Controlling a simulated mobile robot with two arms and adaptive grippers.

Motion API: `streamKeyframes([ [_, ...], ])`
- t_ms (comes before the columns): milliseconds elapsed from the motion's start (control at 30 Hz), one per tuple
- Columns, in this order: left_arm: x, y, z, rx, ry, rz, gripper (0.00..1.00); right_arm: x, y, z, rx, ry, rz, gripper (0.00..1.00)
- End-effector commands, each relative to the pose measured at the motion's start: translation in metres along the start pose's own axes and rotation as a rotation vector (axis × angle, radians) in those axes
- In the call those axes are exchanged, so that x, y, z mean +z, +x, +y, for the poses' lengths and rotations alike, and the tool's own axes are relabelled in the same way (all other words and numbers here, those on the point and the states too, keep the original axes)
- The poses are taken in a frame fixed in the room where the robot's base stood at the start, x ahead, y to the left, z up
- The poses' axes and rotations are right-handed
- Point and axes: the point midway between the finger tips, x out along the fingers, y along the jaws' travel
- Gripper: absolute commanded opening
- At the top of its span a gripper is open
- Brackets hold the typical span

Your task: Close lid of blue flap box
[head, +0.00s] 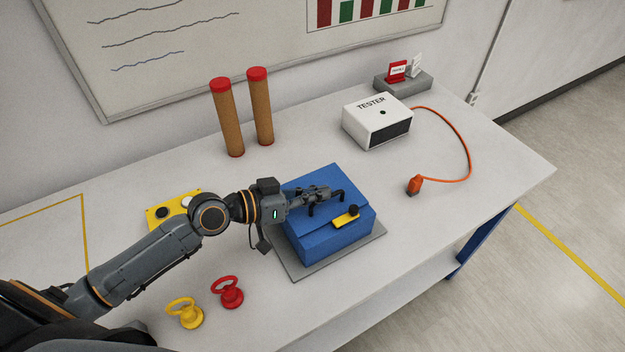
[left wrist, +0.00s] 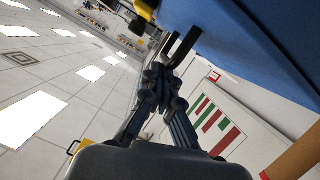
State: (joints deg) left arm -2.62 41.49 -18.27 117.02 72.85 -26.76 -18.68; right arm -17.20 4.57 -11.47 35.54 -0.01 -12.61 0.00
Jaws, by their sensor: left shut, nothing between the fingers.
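The blue flap box (head: 335,243) stands on a thin grey plate on the table in the head view. Its lid (head: 312,178) looks down over the box; I cannot tell whether it is fully closed. A yellow latch piece with a black knob (head: 346,218) is on its front side. My left gripper (head: 322,194) is shut and empty, over the lid, close to a black bar handle (head: 340,196). In the left wrist view, the shut fingers (left wrist: 160,75) are close to the handle (left wrist: 184,48), beside the blue surface (left wrist: 245,35). Contact is unclear. My right gripper is not in view.
A yellow button panel (head: 170,211) is behind my left arm. Yellow (head: 185,314) and red (head: 228,293) ring-handled pieces stand at the front. Two brown cylinders (head: 229,120), a white tester (head: 377,121) and an orange plug (head: 414,184) are farther back.

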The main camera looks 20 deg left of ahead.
Motion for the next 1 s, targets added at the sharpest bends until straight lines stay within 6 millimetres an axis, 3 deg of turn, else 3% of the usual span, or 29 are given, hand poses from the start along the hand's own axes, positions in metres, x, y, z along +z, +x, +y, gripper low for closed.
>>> streamKeyframes([
  [267, 0.002, -0.011, -0.001, -0.001, -0.001, -0.005, 0.0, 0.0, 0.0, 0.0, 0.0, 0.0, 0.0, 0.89],
  [600, 0.003, -0.074, 0.0, 0.0, -0.001, -0.009, 0.0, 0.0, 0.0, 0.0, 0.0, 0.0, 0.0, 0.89],
  [1000, 0.001, -0.115, 0.0, 0.0, -0.003, 0.0, 0.0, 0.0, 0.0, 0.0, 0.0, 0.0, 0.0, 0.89],
])
